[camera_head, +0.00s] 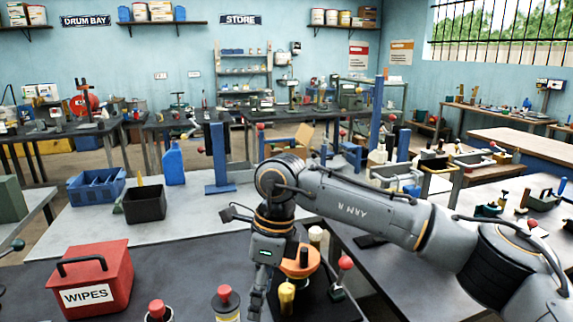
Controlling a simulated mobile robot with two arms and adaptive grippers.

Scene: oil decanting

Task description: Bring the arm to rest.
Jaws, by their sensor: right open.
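My right arm comes in from the right and bends down at the wrist. My right gripper (258,298) hangs over the dark front bench (190,270), fingers downward, open. No held thing shows in it. It is just left of an orange round-topped piece (300,262) and a small yellow object (287,298), partly in front of them; whether it touches them I cannot tell. My left gripper is not in view.
A red WIPES box (98,280) stands at the front left, with red-capped containers (226,300) beside the gripper. A red-knobbed lever (345,264) is to its right. A blue jug (174,165), black bin (145,204) and blue crate (96,188) stand behind.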

